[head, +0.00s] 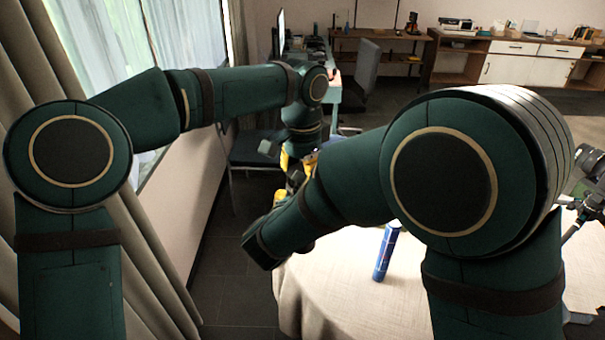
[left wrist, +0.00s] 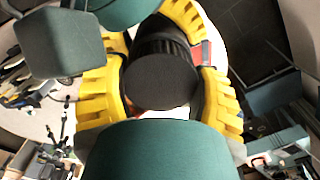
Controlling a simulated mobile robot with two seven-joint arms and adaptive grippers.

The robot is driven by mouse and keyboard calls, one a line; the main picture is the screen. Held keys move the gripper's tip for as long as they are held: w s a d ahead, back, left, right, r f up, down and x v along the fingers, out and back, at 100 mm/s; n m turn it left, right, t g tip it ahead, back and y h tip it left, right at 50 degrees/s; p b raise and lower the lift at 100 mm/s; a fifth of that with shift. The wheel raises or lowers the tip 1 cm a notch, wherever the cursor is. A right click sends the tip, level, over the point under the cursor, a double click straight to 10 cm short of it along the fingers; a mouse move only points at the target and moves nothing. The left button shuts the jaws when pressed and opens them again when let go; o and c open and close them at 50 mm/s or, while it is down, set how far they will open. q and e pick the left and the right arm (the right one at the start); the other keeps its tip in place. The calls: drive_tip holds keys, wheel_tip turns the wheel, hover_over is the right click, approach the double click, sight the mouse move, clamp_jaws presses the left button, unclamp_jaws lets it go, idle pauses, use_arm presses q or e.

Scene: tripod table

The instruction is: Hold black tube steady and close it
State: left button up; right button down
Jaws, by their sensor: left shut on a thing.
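My left gripper (head: 287,163) hangs beyond the table's left side in the head view, partly hidden behind my right arm. In the left wrist view its yellow fingers (left wrist: 160,95) are closed around a black cylinder, the black tube (left wrist: 160,72), with its flat round end facing the camera and a ribbed band behind. The tube's far end is hidden. Green parts of my own arms cover the top left and bottom of that view. My right arm crosses the middle of the head view; its gripper cannot be made out clearly. The tube is not clearly visible in the head view.
A round table with a pale cloth (head: 345,280) stands in front, bearing an upright blue can (head: 387,250). Tripod equipment (head: 590,190) is at the right edge. A chair (head: 255,148) and desk stand behind. A curtained window and wall line the left.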

use_arm(q)
drive_tip(key=shift+r, duration=0.1)
drive_tip(key=o, duration=1.3)
drive_tip(key=shift+o, duration=0.2)
drive_tip(key=shift+r, duration=2.2)
drive_tip(key=shift+c, duration=0.2)
